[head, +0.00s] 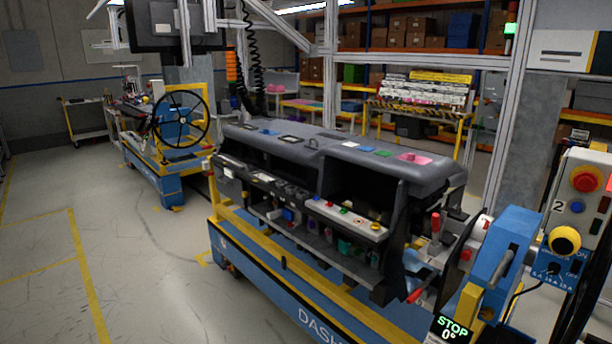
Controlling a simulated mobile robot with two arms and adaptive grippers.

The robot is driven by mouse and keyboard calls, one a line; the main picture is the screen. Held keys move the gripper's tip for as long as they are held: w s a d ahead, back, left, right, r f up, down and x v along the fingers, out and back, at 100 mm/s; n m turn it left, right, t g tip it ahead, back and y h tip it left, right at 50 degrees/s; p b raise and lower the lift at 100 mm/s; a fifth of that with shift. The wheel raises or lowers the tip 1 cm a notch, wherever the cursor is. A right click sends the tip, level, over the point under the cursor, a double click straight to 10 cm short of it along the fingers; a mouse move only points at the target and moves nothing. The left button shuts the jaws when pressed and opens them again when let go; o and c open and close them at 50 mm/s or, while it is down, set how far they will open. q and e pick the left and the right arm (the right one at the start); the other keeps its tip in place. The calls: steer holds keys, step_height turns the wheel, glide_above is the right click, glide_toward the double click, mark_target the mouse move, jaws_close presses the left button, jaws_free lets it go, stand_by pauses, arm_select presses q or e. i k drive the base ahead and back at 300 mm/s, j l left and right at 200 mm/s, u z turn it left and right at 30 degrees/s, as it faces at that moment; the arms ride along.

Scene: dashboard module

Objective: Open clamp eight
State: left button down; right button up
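A dark grey dashboard module (340,160) is mounted on a blue and yellow stand (290,290) in the middle of the head view. At its right end are red-tipped handles, an upright one (435,223) and a lower, slanted one (414,296), which look like clamp levers. I see no number on them, so I cannot tell which clamp is number eight, or whether either is open. Other clamps may be hidden behind the module. Neither of my grippers is in view.
A blue pivot housing (503,255) and a control box (575,215) with a red button stand at the right. A display (453,328) reads STOP 0°. A second stand with a black handwheel (181,117) is at the back left. The floor at the left (130,270) is clear.

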mark_target(416, 293)
steer(key=i+j+z, duration=0.1)
steer(key=z, duration=0.35)
steer(key=i+j+z, duration=0.15)
steer(key=z, duration=0.3)
steer(key=i+j+z, duration=0.1)
steer(key=z, duration=0.3)
steer(key=i+j+z, duration=0.1)
steer(key=j+z, duration=0.2)
steer(key=z, duration=0.15)
